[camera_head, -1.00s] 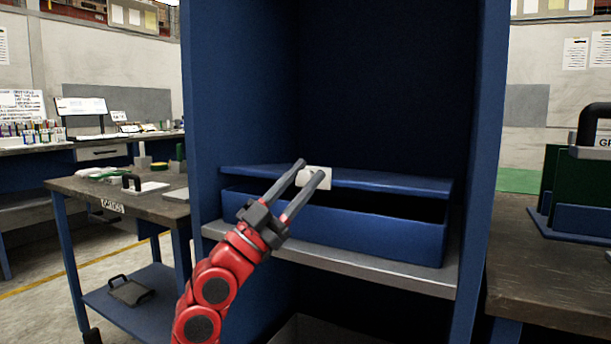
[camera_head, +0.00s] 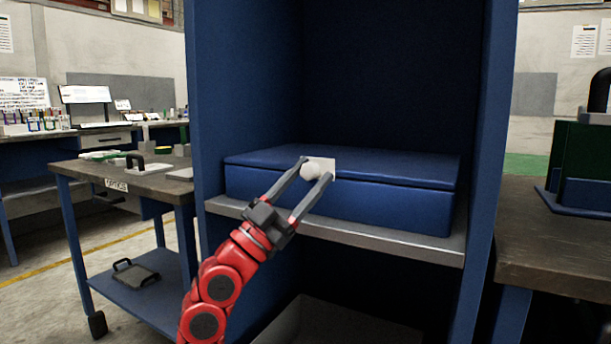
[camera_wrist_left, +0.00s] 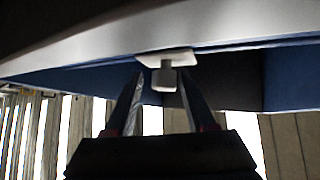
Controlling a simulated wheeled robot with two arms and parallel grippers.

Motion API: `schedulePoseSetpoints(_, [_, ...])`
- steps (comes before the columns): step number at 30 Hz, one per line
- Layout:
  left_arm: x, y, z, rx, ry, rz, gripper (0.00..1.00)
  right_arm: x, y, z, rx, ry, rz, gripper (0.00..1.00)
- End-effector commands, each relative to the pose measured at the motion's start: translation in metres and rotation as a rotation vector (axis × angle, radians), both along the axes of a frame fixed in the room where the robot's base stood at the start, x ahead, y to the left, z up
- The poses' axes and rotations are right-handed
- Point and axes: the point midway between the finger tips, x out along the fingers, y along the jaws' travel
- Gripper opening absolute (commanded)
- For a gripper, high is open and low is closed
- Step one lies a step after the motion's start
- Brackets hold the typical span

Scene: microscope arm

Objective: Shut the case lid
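The blue case (camera_head: 390,207) sits on a shelf inside the tall blue cabinet. Its blue lid (camera_head: 400,168) lies flat on top, with only a thin dark seam along the front and no visible gap. A white knob on a white plate (camera_head: 327,162) is at the lid's front edge; it also shows in the left wrist view (camera_wrist_left: 167,75). My left gripper (camera_head: 317,169) is open, its two fingers on either side of the knob. In the left wrist view the fingers stand apart with space beside the knob. My right gripper is not in view.
The grey shelf edge (camera_head: 380,243) runs below the case, and cabinet walls (camera_head: 485,130) close in both sides. A cart (camera_head: 125,180) stands at the left and a worktop (camera_head: 560,230) at the right. The cabinet space above the lid is empty.

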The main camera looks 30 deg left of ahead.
Motion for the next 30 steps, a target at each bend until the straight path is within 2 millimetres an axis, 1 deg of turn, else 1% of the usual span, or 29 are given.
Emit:
schedulePoseSetpoints(10, [-0.002, 0.0, 0.003, -0.001, -0.007, 0.001, 0.5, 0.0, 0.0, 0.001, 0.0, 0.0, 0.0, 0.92])
schedulePoseSetpoints(14, [-0.005, 0.003, -0.001, -0.002, -0.005, 0.003, 0.5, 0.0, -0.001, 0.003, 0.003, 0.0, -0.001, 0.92])
schedulePoseSetpoints(17, [-0.013, 0.009, -0.008, -0.003, -0.004, 0.004, 0.5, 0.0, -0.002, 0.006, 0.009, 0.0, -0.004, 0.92])
schedulePoseSetpoints(19, [-0.023, 0.014, -0.016, -0.003, -0.006, 0.005, 0.5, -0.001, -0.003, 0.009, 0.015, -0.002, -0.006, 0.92])
schedulePoseSetpoints(30, [-0.083, 0.049, -0.076, -0.007, -0.006, 0.007, 0.5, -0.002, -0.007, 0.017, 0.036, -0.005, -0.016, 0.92])
